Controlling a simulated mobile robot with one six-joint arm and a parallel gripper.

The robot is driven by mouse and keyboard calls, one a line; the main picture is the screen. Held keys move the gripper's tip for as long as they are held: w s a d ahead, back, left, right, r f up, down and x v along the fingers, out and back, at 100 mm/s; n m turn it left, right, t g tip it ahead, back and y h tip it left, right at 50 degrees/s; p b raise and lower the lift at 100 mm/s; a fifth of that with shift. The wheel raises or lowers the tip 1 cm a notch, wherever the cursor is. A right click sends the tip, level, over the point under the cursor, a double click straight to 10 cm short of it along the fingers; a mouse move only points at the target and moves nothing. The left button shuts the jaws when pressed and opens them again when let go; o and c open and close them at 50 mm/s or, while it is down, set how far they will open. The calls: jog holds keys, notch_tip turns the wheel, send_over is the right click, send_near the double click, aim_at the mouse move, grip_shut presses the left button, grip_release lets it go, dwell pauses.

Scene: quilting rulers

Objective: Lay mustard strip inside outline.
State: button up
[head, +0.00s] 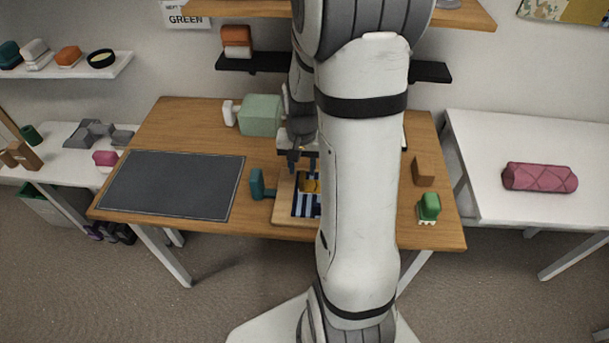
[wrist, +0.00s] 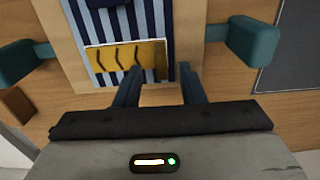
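The mustard strip (wrist: 112,60), with several dark curved marks, lies on blue-and-white striped fabric (wrist: 135,18) inside a wooden frame (wrist: 65,42) in the wrist view. A thin pale line shows along the strip's upper edge; I cannot tell whether the whole strip is inside an outline. In the head view the strip (head: 311,186) is partly hidden by my arm. My gripper (wrist: 160,68) is open, its fingers apart with nothing between them. The left fingertip overlaps the strip's lower right part in the picture; contact cannot be told. My gripper (head: 296,160) is above the frame's back edge in the head view.
Teal clamps (wrist: 18,62) and (wrist: 250,40) flank the frame. A dark mat (head: 175,184) covers the table's left. A pale green block (head: 260,115) stands behind; a brown block (head: 424,170) and a green object (head: 429,206) are at right. My arm hides the table's middle.

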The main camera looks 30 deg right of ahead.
notch_tip(320, 180, up, 6)
jog(key=r, duration=0.1)
jog(key=s+a+r+n+t, duration=0.2)
jog(key=s+a+r+n, duration=0.4)
jog(key=s+a, duration=0.5)
notch_tip(320, 180, up, 2)
jog(key=shift+s+a+r+n+t, duration=0.2)
jog(key=shift+s+a+n+t, duration=0.2)
jog(key=shift+s, duration=0.3)
